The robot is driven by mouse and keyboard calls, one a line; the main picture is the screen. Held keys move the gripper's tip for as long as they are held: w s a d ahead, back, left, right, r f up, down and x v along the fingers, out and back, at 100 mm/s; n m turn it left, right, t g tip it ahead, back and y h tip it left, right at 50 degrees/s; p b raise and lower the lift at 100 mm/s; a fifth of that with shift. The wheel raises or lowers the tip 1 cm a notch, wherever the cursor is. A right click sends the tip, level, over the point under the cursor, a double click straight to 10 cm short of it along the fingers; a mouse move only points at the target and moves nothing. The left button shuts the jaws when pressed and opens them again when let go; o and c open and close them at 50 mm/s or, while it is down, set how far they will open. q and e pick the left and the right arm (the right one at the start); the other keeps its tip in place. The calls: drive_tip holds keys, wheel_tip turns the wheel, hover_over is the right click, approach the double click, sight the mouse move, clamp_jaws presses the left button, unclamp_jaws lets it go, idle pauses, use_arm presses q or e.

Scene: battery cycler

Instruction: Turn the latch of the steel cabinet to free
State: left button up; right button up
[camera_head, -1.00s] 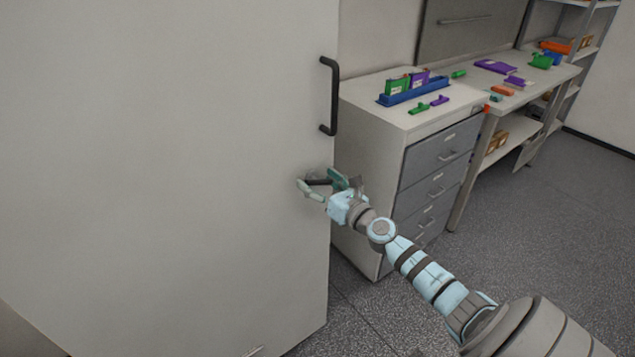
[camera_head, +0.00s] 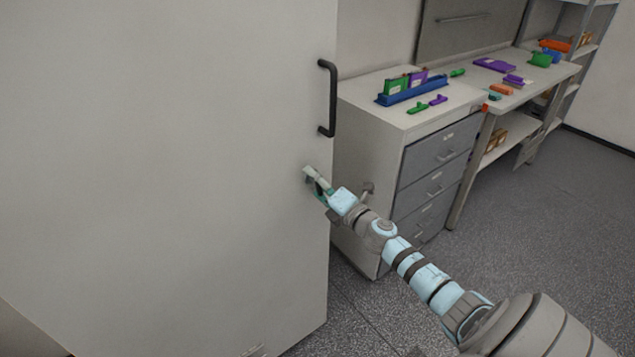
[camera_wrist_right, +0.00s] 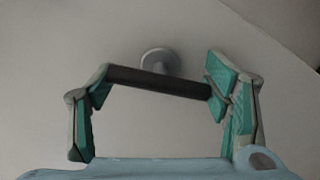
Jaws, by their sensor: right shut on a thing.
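The steel cabinet (camera_head: 170,180) fills the left of the head view with its large pale door, which looks shut. My right gripper (camera_head: 314,182) is at the door's right part, below the door handle. In the right wrist view the latch (camera_wrist_right: 160,82) is a dark bar in front of a round grey boss on the pale door. My right gripper (camera_wrist_right: 158,84) is shut on the latch, with one teal finger at each end of the bar. In the head view the gripper mostly hides the latch. My left gripper is in no view.
A dark vertical door handle (camera_head: 332,98) is above my right gripper. A drawer unit (camera_head: 365,150) stands close to the right of the cabinet, with a blue rack (camera_head: 412,91) on top. A workbench (camera_head: 530,85) is beyond. The floor (camera_head: 540,220) at right is clear.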

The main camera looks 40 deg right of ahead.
drive_tip(key=shift+s+f+m, duration=0.15)
drive_tip(key=shift+f+m, duration=0.1)
drive_tip(key=shift+m, duration=1.05)
drive_tip(key=shift+a, duration=0.1)
drive_tip(key=o, duration=0.9)
drive_tip(key=shift+w+f, duration=0.1)
drive_tip(key=shift+w, duration=0.1)
